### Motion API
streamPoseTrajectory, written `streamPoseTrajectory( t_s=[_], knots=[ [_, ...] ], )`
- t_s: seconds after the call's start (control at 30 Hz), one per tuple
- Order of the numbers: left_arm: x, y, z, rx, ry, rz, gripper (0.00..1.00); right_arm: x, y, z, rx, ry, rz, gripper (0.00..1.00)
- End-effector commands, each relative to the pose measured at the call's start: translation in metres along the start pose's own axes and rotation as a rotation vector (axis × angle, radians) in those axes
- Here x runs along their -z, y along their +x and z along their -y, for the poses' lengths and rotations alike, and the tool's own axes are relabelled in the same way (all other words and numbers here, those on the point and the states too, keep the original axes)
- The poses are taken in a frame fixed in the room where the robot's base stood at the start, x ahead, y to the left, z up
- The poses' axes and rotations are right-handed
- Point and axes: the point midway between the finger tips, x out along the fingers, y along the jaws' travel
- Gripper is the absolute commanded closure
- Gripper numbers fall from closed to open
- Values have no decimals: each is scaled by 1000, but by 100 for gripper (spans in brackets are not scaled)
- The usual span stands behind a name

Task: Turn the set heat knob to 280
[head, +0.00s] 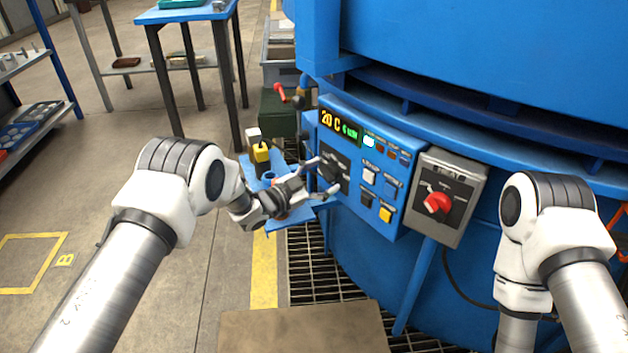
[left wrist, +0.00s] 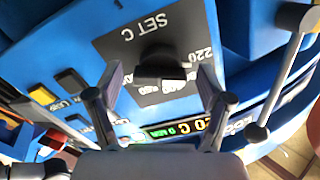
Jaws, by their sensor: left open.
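The set heat knob (left wrist: 160,66) is black and sits on a dark dial plate marked "SET C" (left wrist: 120,45) in the left wrist view. A "220" mark shows beside it; its exact setting is hard to read. In the head view the dial plate (head: 341,155) is on the blue control panel, and the knob is partly hidden by my fingers. My left gripper (head: 326,177) is open in front of the knob. In the left wrist view its fingers (left wrist: 160,84) stand on either side of the knob; I cannot tell whether they touch it. My right gripper is out of view.
The panel display (head: 339,122) reads 20 C. Square buttons (head: 378,188) sit right of the dial. A grey box with a red rotary switch (head: 437,202) is further right. A small blue shelf (head: 255,180) with a yellow-and-black item stands left of the panel, close to my left arm.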

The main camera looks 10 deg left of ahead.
Motion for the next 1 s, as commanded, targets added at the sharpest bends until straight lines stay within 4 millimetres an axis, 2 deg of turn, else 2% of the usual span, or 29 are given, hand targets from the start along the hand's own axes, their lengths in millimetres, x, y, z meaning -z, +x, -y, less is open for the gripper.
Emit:
streamPoseTrajectory(
  t_s=[0.17,0.4,0.5,0.63,0.83,0.93,0.97,1.0],
  knots=[
    [0,-31,1,3,-5,3,21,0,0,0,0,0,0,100],
    [0,-92,1,4,-5,2,21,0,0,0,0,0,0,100],
    [-1,-108,1,3,-3,2,21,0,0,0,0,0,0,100],
    [0,-116,0,0,-1,0,21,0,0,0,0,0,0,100],
    [0,-117,0,0,0,0,21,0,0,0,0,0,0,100],
    [0,-117,0,0,-25,0,56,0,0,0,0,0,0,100],
    [0,-117,0,0,-50,1,61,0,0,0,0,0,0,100],
    [0,-116,0,0,-105,2,61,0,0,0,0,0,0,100]
  ],
)
